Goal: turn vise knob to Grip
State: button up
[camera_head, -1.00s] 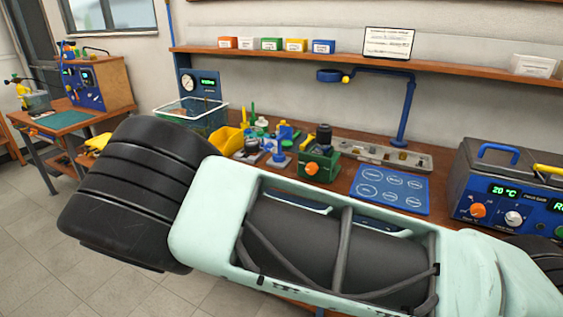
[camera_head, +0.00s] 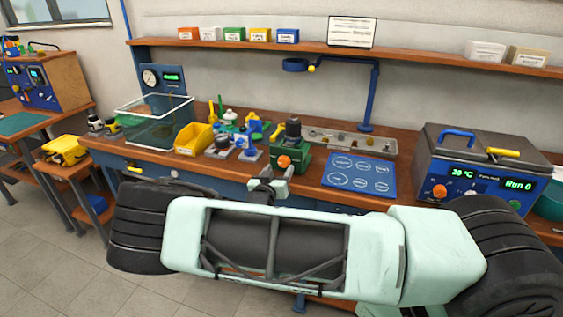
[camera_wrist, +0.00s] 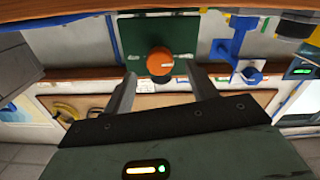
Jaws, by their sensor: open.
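The green vise (camera_head: 290,156) stands on the workbench near its front edge, with a black cylindrical part on top. Its orange knob (camera_head: 284,162) faces my arm. In the wrist view the knob (camera_wrist: 160,61) sits on the dark green vise face (camera_wrist: 130,38), with a pale mark across it; the lettering is too small to read. My gripper (camera_head: 268,185) is open and empty, just in front of and slightly left of the knob in the head view. In the wrist view its two fingers point at the knob from either side, apart from it.
A blue mat with circles (camera_head: 358,178) lies right of the vise. Small bottles and a yellow bin (camera_head: 193,139) stand to its left, beside a clear tub (camera_head: 155,119). A blue heated bath (camera_head: 478,165) is at right. A shelf (camera_head: 420,55) runs above.

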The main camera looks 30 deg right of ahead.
aim_at(283, 163)
jog(key=shift+p+x, duration=0.35)
jog(key=shift+x, duration=1.4)
jog(key=c, duration=1)
